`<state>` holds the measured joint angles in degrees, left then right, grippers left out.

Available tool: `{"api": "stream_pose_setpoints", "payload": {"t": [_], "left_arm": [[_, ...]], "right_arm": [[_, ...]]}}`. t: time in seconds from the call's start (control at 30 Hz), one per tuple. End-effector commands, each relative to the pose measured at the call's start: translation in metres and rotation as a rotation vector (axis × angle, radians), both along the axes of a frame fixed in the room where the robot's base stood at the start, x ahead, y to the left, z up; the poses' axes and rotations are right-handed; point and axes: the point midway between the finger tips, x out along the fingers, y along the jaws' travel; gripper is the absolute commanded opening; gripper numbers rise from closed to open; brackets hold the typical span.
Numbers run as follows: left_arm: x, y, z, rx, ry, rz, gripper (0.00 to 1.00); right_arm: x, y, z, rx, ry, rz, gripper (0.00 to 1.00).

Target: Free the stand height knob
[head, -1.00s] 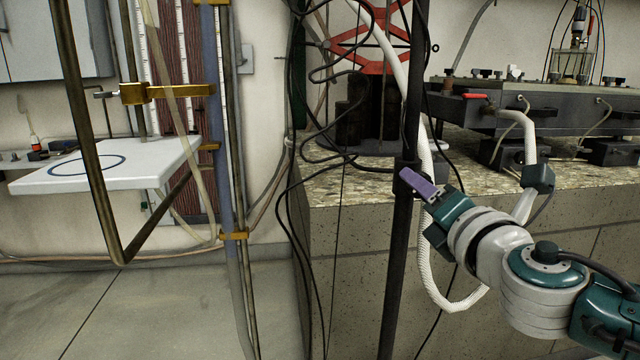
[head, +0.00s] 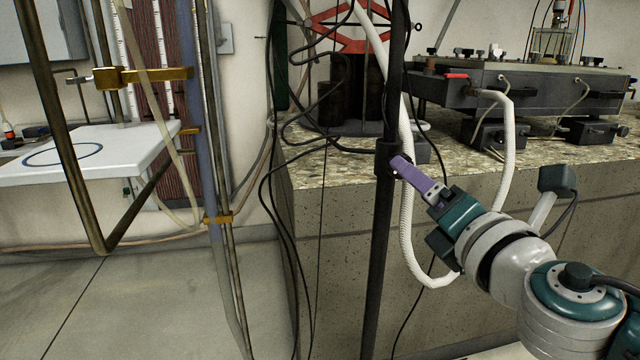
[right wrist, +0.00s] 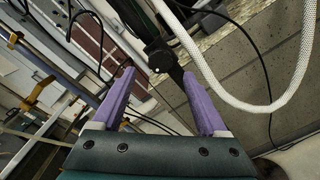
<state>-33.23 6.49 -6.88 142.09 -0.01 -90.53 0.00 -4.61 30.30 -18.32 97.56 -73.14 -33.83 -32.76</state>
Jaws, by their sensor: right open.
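The stand is a black upright pole (head: 377,250) in front of the stone-topped counter. A black collar (head: 386,150) sits on it, and the dark height knob is at this collar, largely hidden behind my fingers in the head view. In the right wrist view the round black knob (right wrist: 160,60) shows a small white dot. My right gripper (head: 402,166) reaches up from the lower right with its purple fingers at the collar. In the right wrist view its open fingers (right wrist: 159,76) stand on either side of the knob's line, with the knob just beyond or between the tips; contact cannot be told. My left gripper is out of view.
A white ribbed hose (head: 407,220) hangs close behind the pole and gripper. Black cables (head: 268,200) hang left of it. The counter (head: 460,172) carries a dark tank (head: 540,92). Brass tubes and a white shelf (head: 85,165) stand left. The floor between is clear.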

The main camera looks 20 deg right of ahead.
Motion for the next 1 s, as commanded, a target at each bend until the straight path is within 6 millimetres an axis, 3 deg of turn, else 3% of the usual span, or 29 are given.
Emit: {"api": "stream_pose_setpoints", "payload": {"t": [0.1, 0.3, 0.87, 1.0], "left_arm": [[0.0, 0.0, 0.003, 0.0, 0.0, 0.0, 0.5], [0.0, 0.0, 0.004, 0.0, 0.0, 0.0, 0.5], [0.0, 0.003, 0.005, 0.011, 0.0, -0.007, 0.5], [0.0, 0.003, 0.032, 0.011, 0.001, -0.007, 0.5]], "right_arm": [[-0.022, 0.005, 0.0, 0.002, 0.003, 0.001, 0.76], [-0.042, 0.01, 0.0, 0.0, 0.0, 0.0, 0.76], [-0.046, 0.011, 0.001, 0.004, -0.001, -0.003, 0.76], [-0.052, 0.006, 0.027, 0.114, -0.007, -0.055, 0.76]]}}
